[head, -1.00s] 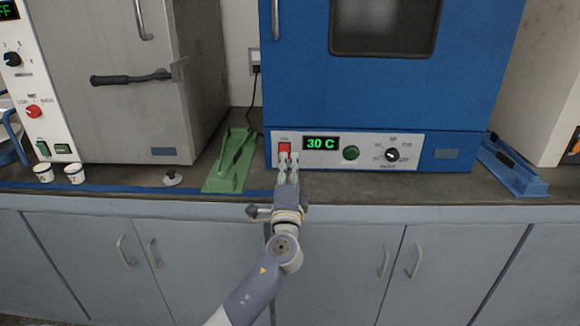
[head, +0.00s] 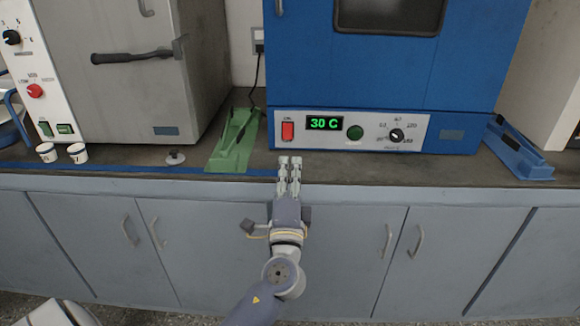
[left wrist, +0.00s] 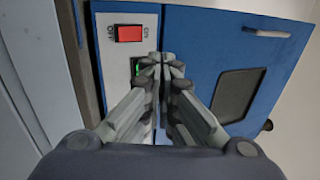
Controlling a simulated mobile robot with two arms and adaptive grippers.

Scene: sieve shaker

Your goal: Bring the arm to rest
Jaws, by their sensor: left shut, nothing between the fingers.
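My right gripper is not in view.
A green tray-like holder (head: 236,143) and a blue one (head: 519,152) lie on the counter beside the oven. A grey oven (head: 120,110) stands at left with two small white cups (head: 77,153) before it. Cabinet doors (head: 340,245) lie below. Space before the counter is clear.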

